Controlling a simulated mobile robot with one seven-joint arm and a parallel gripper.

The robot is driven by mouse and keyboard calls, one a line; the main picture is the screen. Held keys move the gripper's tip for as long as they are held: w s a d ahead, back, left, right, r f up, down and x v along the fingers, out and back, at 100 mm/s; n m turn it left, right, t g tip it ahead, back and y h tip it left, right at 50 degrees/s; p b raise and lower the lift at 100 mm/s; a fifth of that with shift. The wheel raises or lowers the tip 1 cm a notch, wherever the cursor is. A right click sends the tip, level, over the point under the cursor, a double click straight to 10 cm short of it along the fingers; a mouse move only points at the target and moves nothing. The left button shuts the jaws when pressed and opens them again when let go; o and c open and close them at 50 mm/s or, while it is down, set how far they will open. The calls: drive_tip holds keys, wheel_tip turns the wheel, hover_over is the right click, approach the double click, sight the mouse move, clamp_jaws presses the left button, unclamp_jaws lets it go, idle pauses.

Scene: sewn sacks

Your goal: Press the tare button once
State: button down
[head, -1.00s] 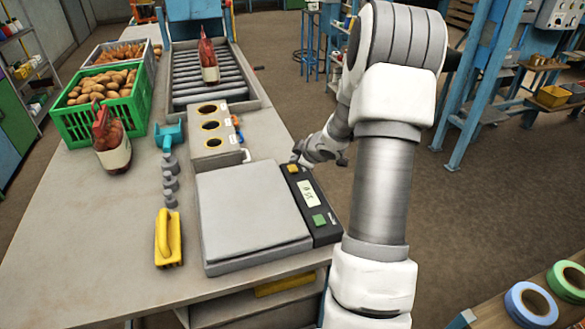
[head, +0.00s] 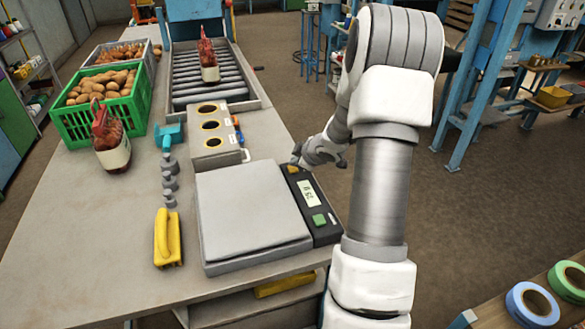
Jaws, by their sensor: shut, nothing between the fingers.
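The scale has a grey weighing plate (head: 248,212) that is empty, with a dark control panel (head: 322,233) along its right side. The panel carries a yellow button (head: 292,169) at its far end, a lit display (head: 308,193) and a green button (head: 320,220) nearer to me. I cannot read labels on the buttons. My gripper (head: 298,162) is shut and empty, its tip at the yellow button and partly covering it. I cannot tell whether the tip touches or presses the button.
A green crate of potatoes (head: 135,110), a roller conveyor (head: 190,75) and two filled sacks are farther back. The bench's front left is clear.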

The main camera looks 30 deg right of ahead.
sight(295, 170)
drive_tip(key=shift+f+b, duration=0.35)
drive_tip(key=shift+f, duration=0.15)
drive_tip(key=shift+r, duration=0.15)
idle(0.5)
drive_tip(key=shift+r+p, duration=0.75)
drive_tip(key=shift+p, duration=0.25)
wheel_tip(295, 170, up, 5)
drive_tip(key=p, duration=0.5)
drive_tip(key=shift+r, duration=0.1)
idle(0.3)
